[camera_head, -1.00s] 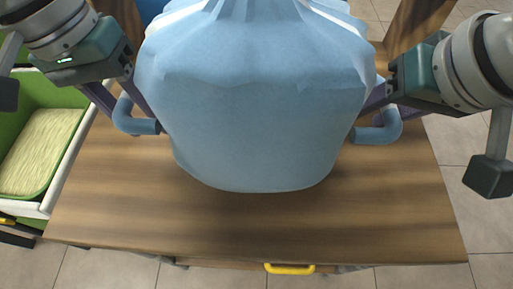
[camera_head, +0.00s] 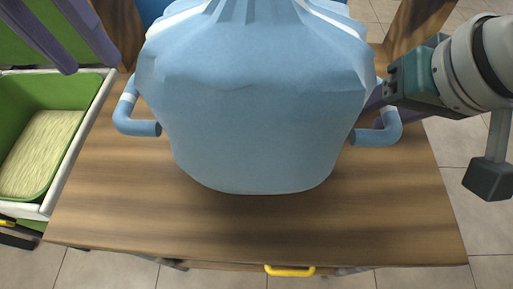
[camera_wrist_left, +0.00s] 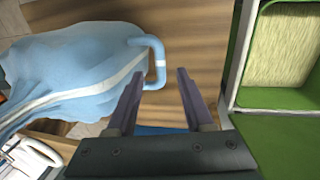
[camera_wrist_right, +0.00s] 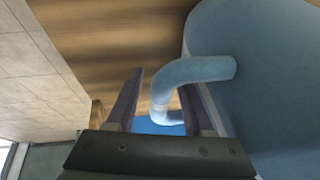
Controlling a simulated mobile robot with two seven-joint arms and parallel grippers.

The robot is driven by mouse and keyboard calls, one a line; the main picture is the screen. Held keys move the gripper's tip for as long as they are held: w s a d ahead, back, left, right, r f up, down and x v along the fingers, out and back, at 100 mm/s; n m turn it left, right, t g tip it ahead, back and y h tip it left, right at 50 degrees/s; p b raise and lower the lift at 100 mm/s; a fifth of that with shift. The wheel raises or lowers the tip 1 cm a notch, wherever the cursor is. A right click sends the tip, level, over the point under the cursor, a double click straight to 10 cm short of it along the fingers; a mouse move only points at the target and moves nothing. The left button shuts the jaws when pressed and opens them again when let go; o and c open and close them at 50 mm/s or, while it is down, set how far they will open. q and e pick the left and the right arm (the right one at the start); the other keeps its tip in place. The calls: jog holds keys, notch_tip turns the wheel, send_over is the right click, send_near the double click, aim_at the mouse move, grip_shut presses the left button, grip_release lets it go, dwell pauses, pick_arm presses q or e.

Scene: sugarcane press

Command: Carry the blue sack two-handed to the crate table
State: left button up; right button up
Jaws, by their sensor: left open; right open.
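The blue sack (camera_head: 258,120) stands upright on a wooden table (camera_head: 250,225), with a tube handle on each side. My left gripper (camera_head: 88,66) is open and empty, up and to the left of the left handle (camera_head: 137,122). The left wrist view shows that handle (camera_wrist_left: 157,62) just beyond the fingertips, apart from them. My right gripper (camera_wrist_right: 163,82) is open at the right handle (camera_head: 385,130). In the right wrist view the handle (camera_wrist_right: 163,90) passes between its spread fingers. In the head view the sack and handle hide part of the right fingers.
A green crate (camera_head: 62,92) with pale contents stands in a white frame at the left, close to the table. A yellow handle (camera_head: 290,269) sits at the table's front edge. The table top in front of the sack is clear. Tiled floor surrounds it.

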jog(key=shift+r, duration=0.15)
pick_arm(q)
jog(key=shift+r, duration=0.25)
pick_arm(e)
jog(key=v, duration=1.1)
jog(key=shift+s+r, duration=0.25)
jog(key=shift+d, duration=0.1)
pick_arm(q)
notch_tip(320, 180, up, 7)
jog(key=a+p, duration=0.1)
jog(key=p, duration=0.9)
jog(key=shift+a+r+p, duration=0.2)
jog(key=shift+a+p, duration=0.1)
jog(key=shift+p, duration=0.1)
pick_arm(e)
notch_tip(320, 180, up, 11)
pick_arm(q)
notch_tip(320, 180, up, 6)
jog(key=p, duration=0.9)
pick_arm(e)
notch_tip(320, 180, up, 9)
